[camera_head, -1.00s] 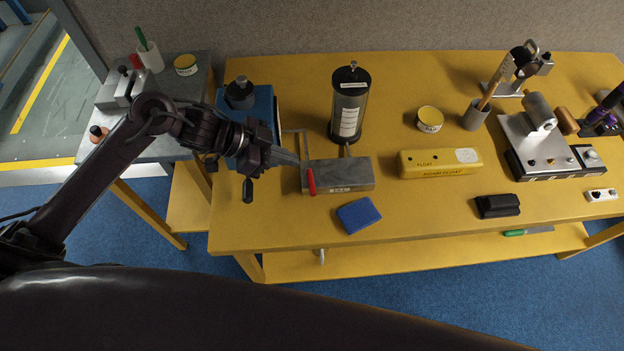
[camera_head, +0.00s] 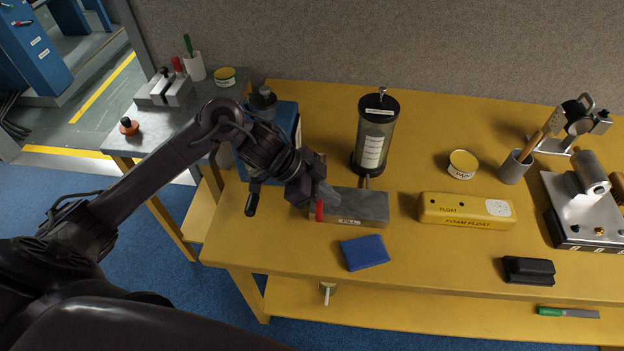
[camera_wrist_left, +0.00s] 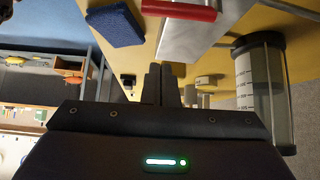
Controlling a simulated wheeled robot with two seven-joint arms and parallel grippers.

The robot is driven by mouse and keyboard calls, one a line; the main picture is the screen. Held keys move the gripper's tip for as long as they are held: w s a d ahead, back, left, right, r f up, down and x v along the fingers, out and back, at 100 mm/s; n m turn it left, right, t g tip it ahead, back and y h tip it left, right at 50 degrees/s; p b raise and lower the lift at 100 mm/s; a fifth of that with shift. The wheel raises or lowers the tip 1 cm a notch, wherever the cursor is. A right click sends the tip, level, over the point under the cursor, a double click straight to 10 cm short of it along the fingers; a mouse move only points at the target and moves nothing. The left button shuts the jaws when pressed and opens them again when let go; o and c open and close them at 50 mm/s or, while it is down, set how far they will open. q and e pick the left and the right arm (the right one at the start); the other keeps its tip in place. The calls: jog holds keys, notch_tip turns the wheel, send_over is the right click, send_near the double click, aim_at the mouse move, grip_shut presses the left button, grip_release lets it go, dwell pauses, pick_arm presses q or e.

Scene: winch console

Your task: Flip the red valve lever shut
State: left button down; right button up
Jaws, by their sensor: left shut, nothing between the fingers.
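The red valve lever (camera_head: 319,211) stands at the left end of the front face of a grey block (camera_head: 362,207) labelled FILL. It also shows in the left wrist view (camera_wrist_left: 180,10), at the top edge. My left gripper (camera_head: 331,196) is shut and empty. Its fingertips are over the block's left end, just right of and behind the lever in the head view. I cannot tell whether they touch the block. In the left wrist view the closed fingers (camera_wrist_left: 161,84) point toward the block, with the lever beyond them. My right gripper is not in view.
A clear cylinder (camera_head: 374,140) with a dark cap stands behind the block. A blue sponge (camera_head: 365,252) lies in front. A yellow foam float (camera_head: 465,210) is to the right, and a blue box (camera_head: 285,122) is behind my left wrist.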

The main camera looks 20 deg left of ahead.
aim_at(316, 211)
pick_arm(q)
jog(key=a+f, duration=0.2)
jog(key=shift+s+a+f, duration=0.2)
jog(key=shift+s+f, duration=0.2)
jog(key=shift+f, duration=0.15)
jog(key=shift+a+p, duration=0.3)
jog(key=shift+p, duration=0.1)
jog(key=shift+s+a+f, duration=0.15)
jog(key=shift+a+f, duration=0.1)
jog(key=shift+f, duration=0.05)
jog(key=shift+d, duration=0.1)
jog(key=shift+f, duration=0.1)
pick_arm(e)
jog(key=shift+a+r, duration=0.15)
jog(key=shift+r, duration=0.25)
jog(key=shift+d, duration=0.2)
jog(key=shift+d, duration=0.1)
